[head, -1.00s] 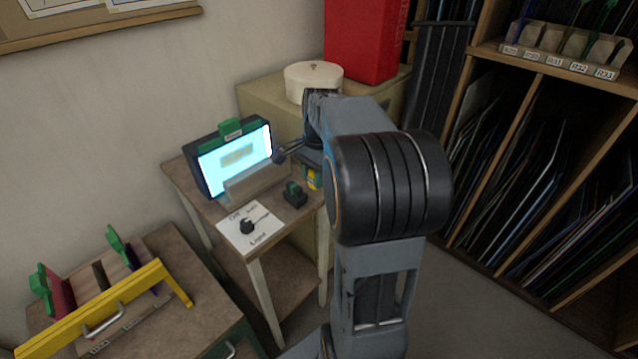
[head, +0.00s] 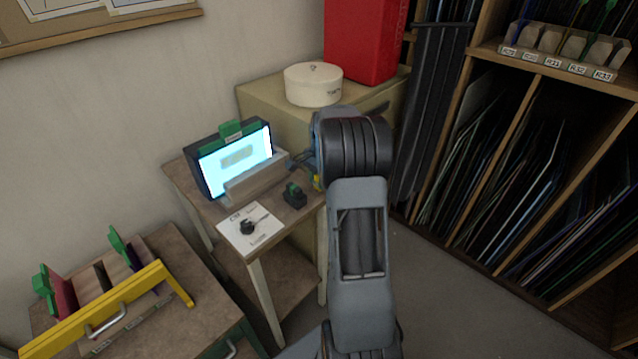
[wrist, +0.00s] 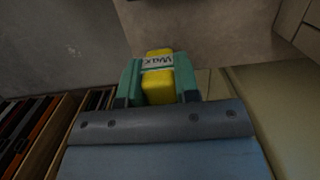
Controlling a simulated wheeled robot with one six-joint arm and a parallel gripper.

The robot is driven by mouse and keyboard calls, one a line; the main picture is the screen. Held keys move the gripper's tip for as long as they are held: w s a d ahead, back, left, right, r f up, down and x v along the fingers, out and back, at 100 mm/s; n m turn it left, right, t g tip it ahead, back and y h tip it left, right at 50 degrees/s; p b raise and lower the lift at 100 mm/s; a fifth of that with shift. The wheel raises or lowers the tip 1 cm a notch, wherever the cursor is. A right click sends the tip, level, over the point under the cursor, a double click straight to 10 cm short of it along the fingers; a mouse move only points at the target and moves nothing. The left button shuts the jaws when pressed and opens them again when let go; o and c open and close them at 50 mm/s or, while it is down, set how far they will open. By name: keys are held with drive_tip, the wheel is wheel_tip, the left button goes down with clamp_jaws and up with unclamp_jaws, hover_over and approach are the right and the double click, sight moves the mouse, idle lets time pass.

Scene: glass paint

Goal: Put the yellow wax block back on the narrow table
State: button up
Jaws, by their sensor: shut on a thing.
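The yellow wax block (wrist: 158,86), with a white label, is held between the green fingers of my gripper (wrist: 156,68) in the wrist view. My gripper is shut on it. In the head view only a small yellow patch of the block (head: 317,182) shows beside my arm, which hides most of the gripper. The narrow table (head: 208,212) stands left of my arm, and the block is by its right edge. Whether the block touches the table cannot be told.
On the narrow table are a lit panel (head: 236,160), a small black-and-green object (head: 294,195) and a white card (head: 249,229) with a dark tool. A beige cabinet (head: 270,100) bearing a round white box (head: 313,85) stands behind. A lower bench (head: 190,305) is at left.

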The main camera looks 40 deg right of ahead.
drive_tip(key=shift+f, duration=0.75)
drive_tip(key=o, duration=1)
drive_tip(key=shift+r, duration=0.1)
